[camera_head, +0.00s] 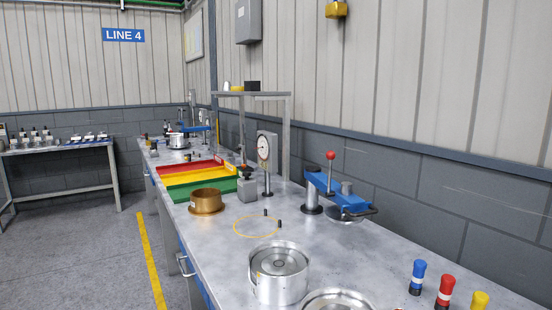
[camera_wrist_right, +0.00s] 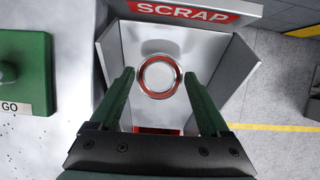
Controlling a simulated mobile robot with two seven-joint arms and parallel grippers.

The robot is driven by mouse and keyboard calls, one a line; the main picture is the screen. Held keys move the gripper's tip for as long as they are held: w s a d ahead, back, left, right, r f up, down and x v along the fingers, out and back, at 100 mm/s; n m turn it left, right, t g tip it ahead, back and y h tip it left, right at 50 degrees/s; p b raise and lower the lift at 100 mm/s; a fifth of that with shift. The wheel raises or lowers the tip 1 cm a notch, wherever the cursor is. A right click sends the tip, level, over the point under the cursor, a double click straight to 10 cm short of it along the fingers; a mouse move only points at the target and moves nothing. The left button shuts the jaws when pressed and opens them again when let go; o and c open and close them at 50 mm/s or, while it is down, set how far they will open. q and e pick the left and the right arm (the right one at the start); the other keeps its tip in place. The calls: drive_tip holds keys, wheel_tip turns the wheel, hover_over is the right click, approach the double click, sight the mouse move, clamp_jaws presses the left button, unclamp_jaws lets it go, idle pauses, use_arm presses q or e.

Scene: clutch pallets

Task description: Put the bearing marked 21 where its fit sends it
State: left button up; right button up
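In the right wrist view, my right gripper (camera_wrist_right: 159,80) has its two green fingers spread apart. It is over a grey metal bin (camera_wrist_right: 225,70) with a red SCRAP sign (camera_wrist_right: 183,11). A round ring-shaped bearing (camera_wrist_right: 159,94) with a silver rim and a red band shows inside the bin's outline, between the fingertips. Gaps show between the ring and both fingers, so nothing is gripped. No number is readable on the ring, and its exact height in the bin cannot be told. Neither gripper shows in the head view.
A green block marked GO (camera_wrist_right: 22,70) stands left of the bin. On the bench (camera_head: 225,260) are a silver cylinder (camera_head: 279,285), a brass cup (camera_head: 206,201), a dial gauge (camera_head: 265,150), a blue press (camera_head: 338,190), coloured strips and capped markers. A yellow line marks the floor.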

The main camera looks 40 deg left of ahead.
drive_tip(key=shift+o, duration=1.4)
drive_tip(key=v, duration=1.2)
drive_tip(key=shift+r, duration=0.3)
